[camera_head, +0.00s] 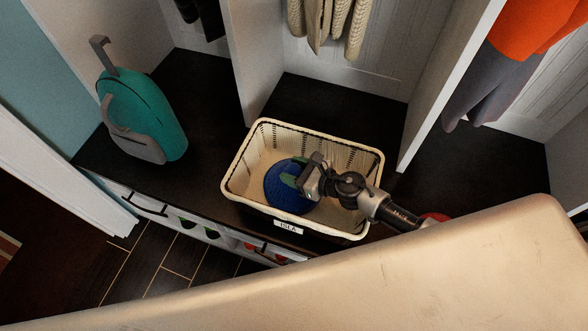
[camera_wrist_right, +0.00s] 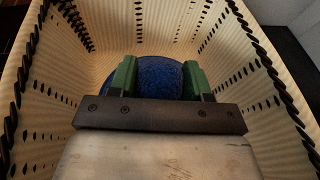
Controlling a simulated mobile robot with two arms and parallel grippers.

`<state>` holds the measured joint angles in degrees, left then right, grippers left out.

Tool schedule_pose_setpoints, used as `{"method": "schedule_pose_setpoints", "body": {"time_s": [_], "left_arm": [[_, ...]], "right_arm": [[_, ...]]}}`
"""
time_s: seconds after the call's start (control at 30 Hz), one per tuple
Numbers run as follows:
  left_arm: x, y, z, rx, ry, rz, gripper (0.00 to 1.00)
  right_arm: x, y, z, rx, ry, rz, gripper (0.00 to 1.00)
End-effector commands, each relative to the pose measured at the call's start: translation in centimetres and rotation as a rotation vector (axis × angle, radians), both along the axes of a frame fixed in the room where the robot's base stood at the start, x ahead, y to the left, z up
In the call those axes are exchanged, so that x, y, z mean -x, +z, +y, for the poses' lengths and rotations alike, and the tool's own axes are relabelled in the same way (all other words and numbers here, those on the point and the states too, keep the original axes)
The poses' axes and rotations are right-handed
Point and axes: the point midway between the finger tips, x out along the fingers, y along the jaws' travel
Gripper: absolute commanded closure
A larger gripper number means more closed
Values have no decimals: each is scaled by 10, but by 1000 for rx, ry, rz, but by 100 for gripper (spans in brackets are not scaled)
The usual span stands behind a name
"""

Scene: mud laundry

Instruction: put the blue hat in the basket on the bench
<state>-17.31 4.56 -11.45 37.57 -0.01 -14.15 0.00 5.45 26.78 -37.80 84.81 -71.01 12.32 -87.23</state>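The blue hat (camera_head: 284,190) lies inside the cream basket (camera_head: 240,157), toward its left and middle part. The basket stands on the dark bench and has a label reading "ISLA" on its front. My right gripper (camera_head: 291,181) reaches down into the basket from the right, with its green fingertips over the hat. In the right wrist view the fingers (camera_wrist_right: 159,78) are spread wide, and the hat (camera_wrist_right: 158,73) shows between and beyond them. The hat's underside and its contact with the basket floor are hidden. My left gripper is not in view.
A teal backpack (camera_head: 148,112) stands at the left on the dark bench (camera_head: 205,100). White dividers (camera_head: 440,80) rise behind and to the right of the basket. Clothes hang above. Something red (camera_head: 435,217) is partly hidden beside my right arm. Bench between backpack and basket is clear.

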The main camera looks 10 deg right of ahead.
Motion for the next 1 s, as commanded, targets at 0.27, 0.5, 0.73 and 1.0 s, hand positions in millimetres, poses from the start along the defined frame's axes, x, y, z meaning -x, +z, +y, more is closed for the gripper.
{"method": "schedule_pose_setpoints", "body": {"time_s": [0.27,0.5,0.73,1.0], "left_arm": [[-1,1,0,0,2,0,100],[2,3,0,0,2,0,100],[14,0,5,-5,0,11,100],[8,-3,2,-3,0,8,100]], "right_arm": [[0,0,0,0,0,0,26],[0,2,0,0,0,0,26],[22,11,-21,3,2,1,26],[48,23,-47,1,0,1,26]]}}
